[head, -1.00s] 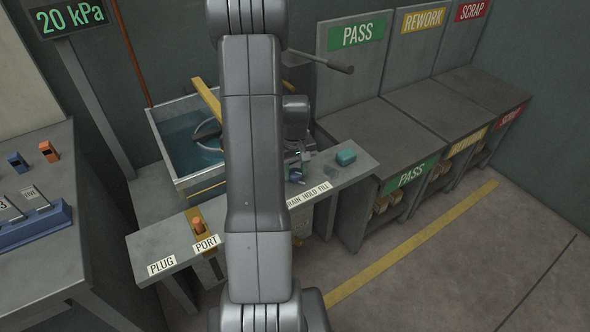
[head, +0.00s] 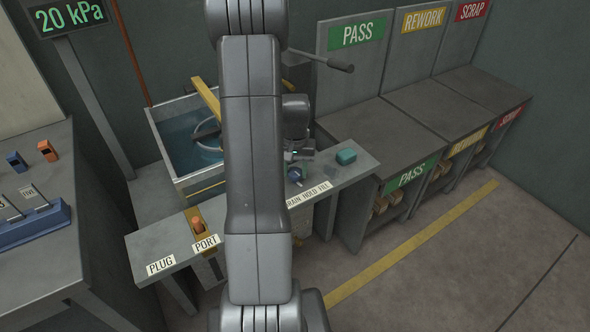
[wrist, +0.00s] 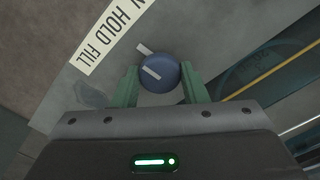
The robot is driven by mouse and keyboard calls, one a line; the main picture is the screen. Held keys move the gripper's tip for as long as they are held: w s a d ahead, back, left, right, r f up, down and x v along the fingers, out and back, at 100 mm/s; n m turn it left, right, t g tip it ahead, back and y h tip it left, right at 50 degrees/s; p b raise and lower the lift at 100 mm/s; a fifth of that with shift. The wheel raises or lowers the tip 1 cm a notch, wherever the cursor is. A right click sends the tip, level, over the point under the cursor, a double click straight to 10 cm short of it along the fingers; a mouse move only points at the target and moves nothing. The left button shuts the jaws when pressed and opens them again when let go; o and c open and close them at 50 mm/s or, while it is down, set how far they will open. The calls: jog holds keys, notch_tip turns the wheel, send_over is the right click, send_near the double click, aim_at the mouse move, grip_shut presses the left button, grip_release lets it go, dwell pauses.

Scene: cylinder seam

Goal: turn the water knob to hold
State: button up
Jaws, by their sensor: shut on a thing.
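The water knob is a round blue knob (wrist: 160,74) with a white line across its top. In the wrist view it sits between the green fingers of my gripper (wrist: 157,82), which is shut on it. The white line slants toward the upper left. A separate short white mark lies just beyond the knob, at its upper left. The DRAIN HOLD FILL label (head: 309,194) runs along the bench edge in front of the knob (head: 295,173). In the wrist view HOLD and FILL (wrist: 105,46) are readable. Part of DRAIN is hidden by my arm in the head view.
A water tank (head: 176,183) with a yellow bar (head: 205,95) stands behind the bench (head: 150,240). An orange plug piece (head: 197,223) is at PORT. PASS, REWORK and SCRAP tables stand at the right.

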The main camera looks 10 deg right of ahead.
aim_at(295, 171)
jog(key=shift+m, duration=0.5)
jog(key=o, duration=0.9)
jog(key=shift+o, duration=0.2)
notch_tip(295, 171, up, 14)
jog(key=p, duration=0.1)
jog(key=shift+f, duration=0.15)
notch_tip(295, 171, down, 14)
jog(key=shift+r+b, duration=0.1)
jog(key=shift+b, duration=0.45)
